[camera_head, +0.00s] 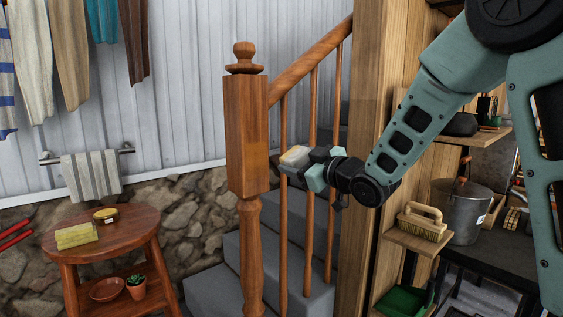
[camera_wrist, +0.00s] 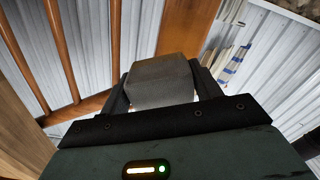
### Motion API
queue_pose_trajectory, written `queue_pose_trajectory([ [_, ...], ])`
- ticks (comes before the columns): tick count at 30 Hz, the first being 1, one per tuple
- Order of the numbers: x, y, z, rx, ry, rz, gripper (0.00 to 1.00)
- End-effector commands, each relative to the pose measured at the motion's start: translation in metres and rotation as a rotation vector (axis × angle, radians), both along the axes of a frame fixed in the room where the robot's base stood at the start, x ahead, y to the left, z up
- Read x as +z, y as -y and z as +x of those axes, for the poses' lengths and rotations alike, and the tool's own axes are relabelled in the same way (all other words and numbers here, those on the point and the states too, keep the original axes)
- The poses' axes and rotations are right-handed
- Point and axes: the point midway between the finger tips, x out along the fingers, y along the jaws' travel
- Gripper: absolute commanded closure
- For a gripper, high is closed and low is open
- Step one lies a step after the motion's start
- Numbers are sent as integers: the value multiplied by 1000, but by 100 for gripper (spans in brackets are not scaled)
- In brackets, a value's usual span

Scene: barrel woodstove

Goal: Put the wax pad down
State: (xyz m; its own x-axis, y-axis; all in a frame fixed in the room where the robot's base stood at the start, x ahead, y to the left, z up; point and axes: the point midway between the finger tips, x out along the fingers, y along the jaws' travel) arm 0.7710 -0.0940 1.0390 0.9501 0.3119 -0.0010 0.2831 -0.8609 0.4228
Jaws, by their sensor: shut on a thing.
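The wax pad (camera_head: 295,156) is a small pale block with a yellowish face. My gripper (camera_head: 303,163) is shut on it and holds it in the air beside the wooden newel post, in front of the stair balusters. In the wrist view the pad (camera_wrist: 160,84) appears as a grey block between the two dark fingers of my gripper (camera_wrist: 160,95). A round wooden stool (camera_head: 130,226) stands at the lower left, apart from my gripper. A yellow-green block (camera_head: 77,235) and a small round tin (camera_head: 105,215) sit on its top.
The newel post (camera_head: 246,140) rises close to the left of the held pad. The stool's lower shelf holds a brown dish (camera_head: 107,290) and a potted plant (camera_head: 136,287). A brush (camera_head: 423,222) and metal bucket (camera_head: 465,212) stand at right. The stool top's right part is bare.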

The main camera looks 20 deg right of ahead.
Motion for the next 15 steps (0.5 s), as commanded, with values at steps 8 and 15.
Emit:
queue_pose_trajectory([
  [8, -3, 0, 1, -1, -2, 0, 55],
  [15, -63, -2, 14, -41, -13, 0, 55],
])
